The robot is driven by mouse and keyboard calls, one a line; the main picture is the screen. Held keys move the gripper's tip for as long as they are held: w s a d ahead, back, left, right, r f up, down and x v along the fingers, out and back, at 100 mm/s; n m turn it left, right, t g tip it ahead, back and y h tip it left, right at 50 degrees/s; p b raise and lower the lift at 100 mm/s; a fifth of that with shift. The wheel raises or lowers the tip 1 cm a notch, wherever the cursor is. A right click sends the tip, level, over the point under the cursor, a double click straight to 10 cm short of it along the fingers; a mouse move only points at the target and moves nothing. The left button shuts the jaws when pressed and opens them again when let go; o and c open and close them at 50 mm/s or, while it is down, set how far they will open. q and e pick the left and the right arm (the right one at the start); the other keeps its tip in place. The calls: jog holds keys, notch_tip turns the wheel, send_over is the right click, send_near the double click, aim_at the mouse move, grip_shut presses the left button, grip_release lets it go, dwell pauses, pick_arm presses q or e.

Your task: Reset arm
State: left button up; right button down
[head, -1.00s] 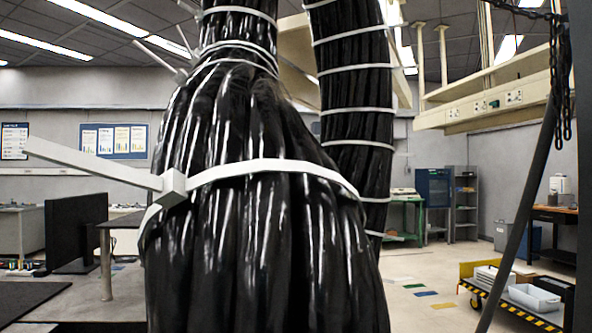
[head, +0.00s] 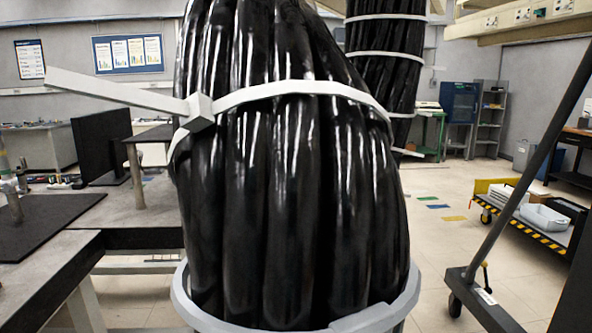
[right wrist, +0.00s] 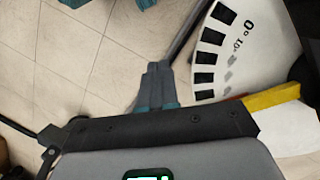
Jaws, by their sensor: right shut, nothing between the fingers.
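My right gripper (right wrist: 157,78) shows in the right wrist view, its grey fingers together with nothing between them, above pale floor tiles. My left gripper is in neither view. In the head view a large bundle of black cables (head: 285,200) fills the middle. A white cable tie (head: 285,90) with a square head and a long loose tail runs around it. A grey ring (head: 190,300) surrounds its lower end. A second black banded bundle (head: 385,40) stands behind it.
A workbench (head: 60,270) with a black monitor (head: 100,145) stands at left. In the right wrist view a white numbered scale (right wrist: 235,50) lies right of my gripper.

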jog(key=s+a+f+n+y, duration=0.1)
jog(key=s+a+f+n, duration=0.25)
jog(key=s+a, duration=0.4)
jog(key=s+a+f+n+y, duration=0.2)
jog(key=s+a+f, duration=0.3)
jog(key=s, duration=0.4)
pick_arm(q)
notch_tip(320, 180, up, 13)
jog(key=p, duration=1.3)
pick_arm(e)
notch_tip(320, 180, up, 14)
jog(key=w+n+t, duration=0.1)
jog(key=w+t, duration=0.1)
jog(key=t, duration=0.1)
jog(key=shift+w+n+h, duration=0.3)
jog(key=shift+w+n, duration=0.05)
jog(key=shift+w, duration=0.05)
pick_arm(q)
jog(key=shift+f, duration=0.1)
pick_arm(e)
jog(key=shift+w+a, duration=0.1)
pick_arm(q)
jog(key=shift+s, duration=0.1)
